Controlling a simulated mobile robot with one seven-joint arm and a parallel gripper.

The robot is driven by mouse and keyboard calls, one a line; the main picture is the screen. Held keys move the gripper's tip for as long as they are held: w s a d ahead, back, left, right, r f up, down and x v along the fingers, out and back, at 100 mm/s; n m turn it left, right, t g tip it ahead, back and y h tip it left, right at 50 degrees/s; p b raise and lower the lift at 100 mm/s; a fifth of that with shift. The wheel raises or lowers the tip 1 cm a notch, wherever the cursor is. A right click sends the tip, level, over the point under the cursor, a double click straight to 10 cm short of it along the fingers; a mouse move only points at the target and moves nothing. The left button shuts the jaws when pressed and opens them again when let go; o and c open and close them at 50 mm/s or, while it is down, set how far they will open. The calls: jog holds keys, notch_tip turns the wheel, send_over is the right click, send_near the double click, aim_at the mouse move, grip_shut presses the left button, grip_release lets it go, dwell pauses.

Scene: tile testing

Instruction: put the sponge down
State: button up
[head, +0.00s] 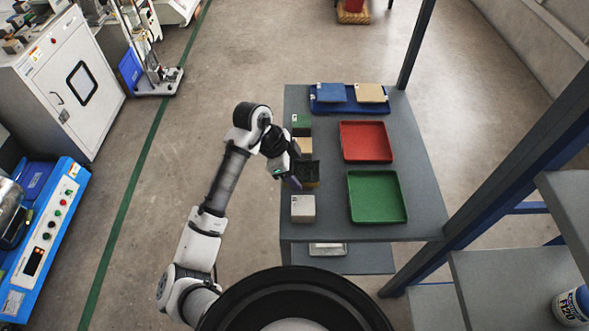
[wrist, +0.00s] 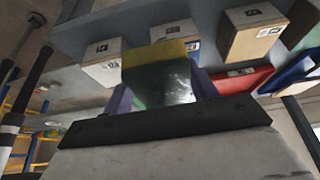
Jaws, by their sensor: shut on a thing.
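The sponge (wrist: 160,83) shows in the wrist view as a dark green block with a yellow band along its far edge. My gripper (wrist: 162,97) is shut on it, with a purple finger on each side. In the head view my gripper (head: 293,170) is at the left edge of the grey table (head: 334,110). The dark green and yellow-brown block at its fingertips there looks like the sponge (head: 309,172). It is between the tan box and the grey-white box in that view. I cannot tell whether its underside touches the table.
A green box (head: 301,124), a tan box (head: 303,146) and a grey-white box (head: 303,208) line the table's left edge. A red tray (head: 366,142), a green tray (head: 377,197) and a blue tray (head: 348,105) with two blocks stand beyond. Narrow bare strips separate them.

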jog(key=shift+f, duration=0.1)
jog(key=shift+f+b, duration=0.5)
jog(key=shift+b, duration=0.15)
jog(key=o, duration=1)
jog(key=shift+r, duration=0.1)
jog(key=shift+r+p, duration=0.6)
jog(key=shift+p, duration=0.1)
jog(key=b+v, duration=0.2)
jog(key=v, duration=1)
